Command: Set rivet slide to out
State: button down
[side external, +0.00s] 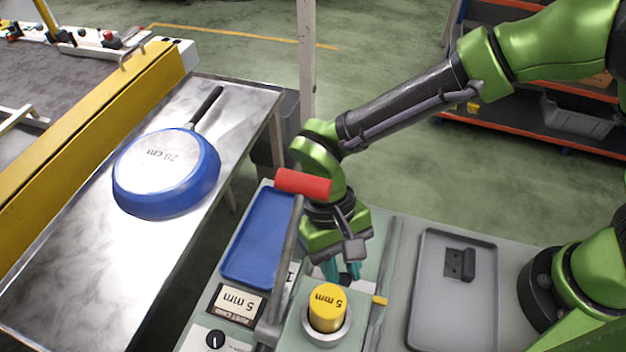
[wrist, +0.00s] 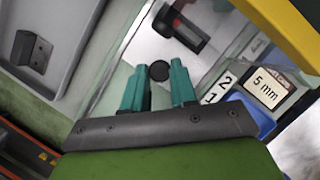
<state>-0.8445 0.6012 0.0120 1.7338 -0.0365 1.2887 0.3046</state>
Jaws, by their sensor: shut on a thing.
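My gripper (side external: 342,272) reaches down behind the yellow-topped post, its teal fingers low over the bench fixture. In the wrist view the fingers (wrist: 158,88) are closed in around a small round black knob (wrist: 160,70), which I take to be the rivet slide's knob. The knob stands on a pale metal plate (wrist: 140,50). The slide's exact position is hard to read, as the fingers and my wrist cover it in the side view.
A lever with a red grip (side external: 303,183) stands close beside my wrist. A blue tray (side external: 240,268) lies left of it, and a grey tray (side external: 425,320) with a black bracket (side external: 460,264) lies right. An upturned blue pan (side external: 168,165) rests on the steel table.

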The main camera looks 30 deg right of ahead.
jog(key=w+d, duration=1)
jog(key=shift+w, duration=0.1)
jog(key=c, duration=1)
grip_release()
jog(key=shift+d, duration=0.1)
jog(key=shift+c, duration=0.2)
jog(key=shift+o, duration=0.7)
jog(key=v, duration=1.7)
jog(key=shift+f, duration=0.1)
